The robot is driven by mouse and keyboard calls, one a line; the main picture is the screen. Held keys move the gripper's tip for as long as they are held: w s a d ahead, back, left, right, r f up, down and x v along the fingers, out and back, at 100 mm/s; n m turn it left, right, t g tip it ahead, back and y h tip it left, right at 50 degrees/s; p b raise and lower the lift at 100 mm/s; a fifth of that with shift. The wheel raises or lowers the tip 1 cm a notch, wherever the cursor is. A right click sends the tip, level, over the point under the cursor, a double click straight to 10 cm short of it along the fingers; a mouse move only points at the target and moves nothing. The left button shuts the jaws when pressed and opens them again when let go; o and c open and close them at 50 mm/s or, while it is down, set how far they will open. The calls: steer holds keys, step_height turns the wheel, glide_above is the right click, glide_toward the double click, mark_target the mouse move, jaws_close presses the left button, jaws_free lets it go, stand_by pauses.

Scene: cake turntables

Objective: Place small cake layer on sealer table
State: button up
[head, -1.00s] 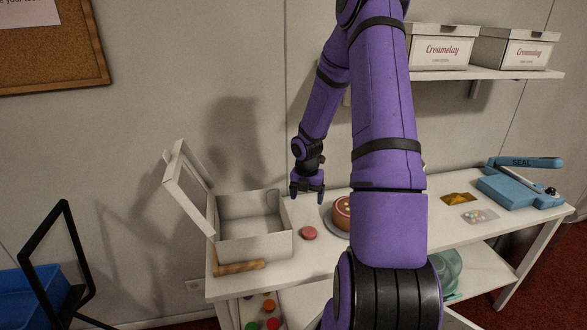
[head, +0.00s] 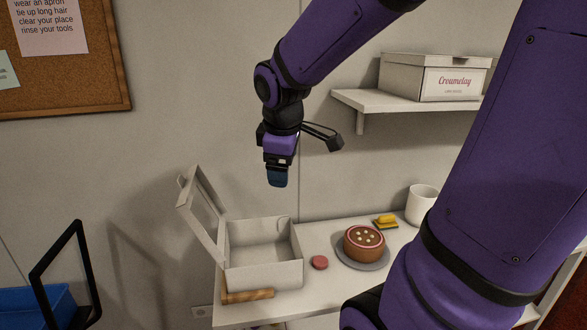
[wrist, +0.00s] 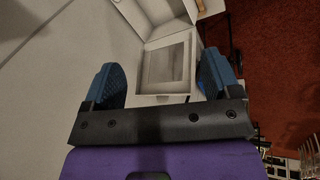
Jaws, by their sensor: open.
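A small round reddish-pink piece (head: 319,262) lies flat on the white table (head: 312,311), just right of the open box. It may be the small cake layer; I cannot tell for sure. A larger brown cake with pale dots on top (head: 364,240) sits on a grey plate (head: 375,266) to its right. My gripper (head: 278,180) is high above the table, over the open box and left of the cake, pointing down. In the wrist view my gripper (wrist: 161,82) is open, with its blue fingers apart and nothing between them. The sealer does not show now.
An open white box (head: 265,274) with its lid raised stands at the table's left, a wooden rolling pin (head: 248,296) before it. A white mug (head: 421,204) and a yellow item (head: 386,221) are behind the cake. A shelf (head: 385,104) holds a labelled box (head: 430,82).

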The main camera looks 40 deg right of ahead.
steer(key=s+a+r+m+t+y, duration=0.1)
steer(key=s+a+r+m, duration=0.1)
steer(key=s, duration=0.4)
steer(key=s+a+r+m+t+y, duration=0.1)
steer(key=s+a+r+m, duration=0.2)
steer(key=s+a+m, duration=0.2)
steer(key=shift+s+a, duration=0.6)
steer(key=shift+a, duration=0.05)
steer(key=shift+r, duration=0.1)
